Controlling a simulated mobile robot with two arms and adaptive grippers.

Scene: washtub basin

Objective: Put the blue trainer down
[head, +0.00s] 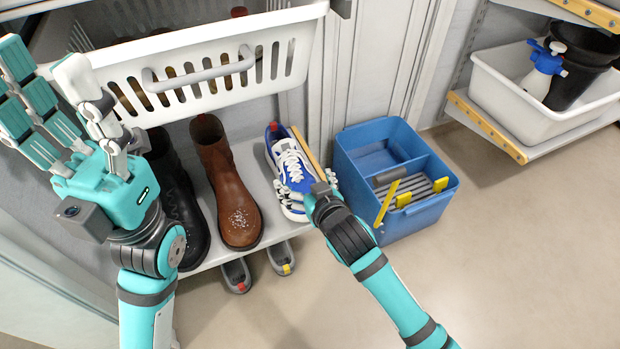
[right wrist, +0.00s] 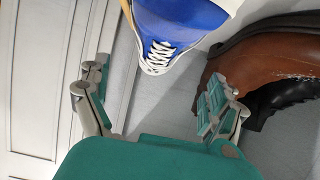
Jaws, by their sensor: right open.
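The blue trainer (head: 276,150), with white laces and a white sole edge, rests on the low white shelf (head: 262,187), to the right of the brown boot. Its toe points toward me. My right gripper (head: 308,193) is at the toe end and partly hides it. In the right wrist view the trainer (right wrist: 184,18) shows beyond the gripper (right wrist: 153,98), whose fingers are spread apart with a gap between them. My left gripper (head: 60,100) is raised at the left with its fingers spread, open and empty.
A brown boot (head: 228,185) and a black boot (head: 175,200) stand left of the trainer. A white basket (head: 205,75) hangs above. A blue caddy (head: 415,210) is on the floor at right. A white tub (head: 505,95) sits on a shelf at far right.

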